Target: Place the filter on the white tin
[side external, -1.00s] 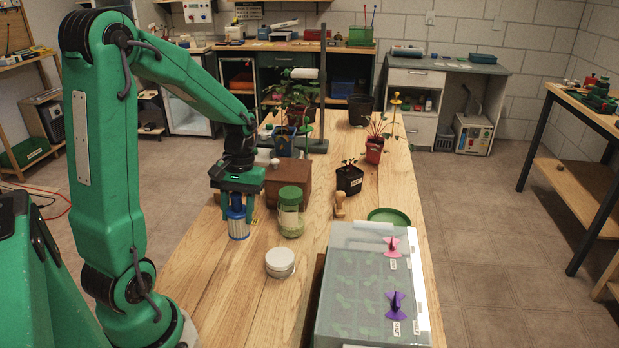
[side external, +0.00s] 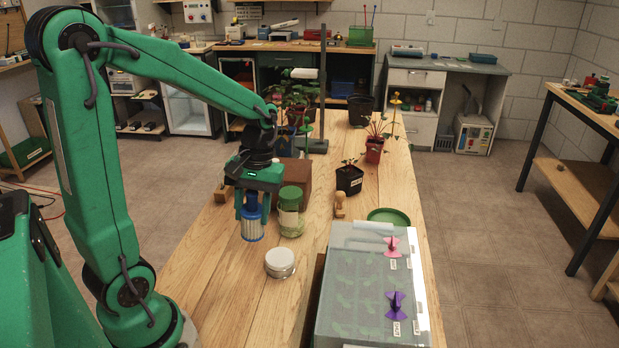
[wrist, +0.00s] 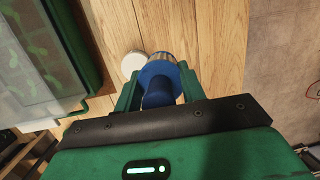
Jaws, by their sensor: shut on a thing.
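The filter (side external: 252,225), a blue-topped cylinder with a pale ribbed body and a blue base rim, is upright in my gripper (side external: 252,209). My gripper is shut on its blue top, and the filter also shows between the fingers in the wrist view (wrist: 160,76). The white tin (side external: 280,263), round and low with a flat lid, stands on the wooden table in front of the filter and to its right. In the wrist view the white tin (wrist: 132,64) is just left of the filter, partly hidden by a finger. Nothing is on its lid.
A green-lidded jar (side external: 291,212) stands close to the right of my gripper. A brown box (side external: 298,172) is behind it. A clear-covered seedling tray (side external: 365,290) fills the right front. Bare table (side external: 215,270) lies left of the tin.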

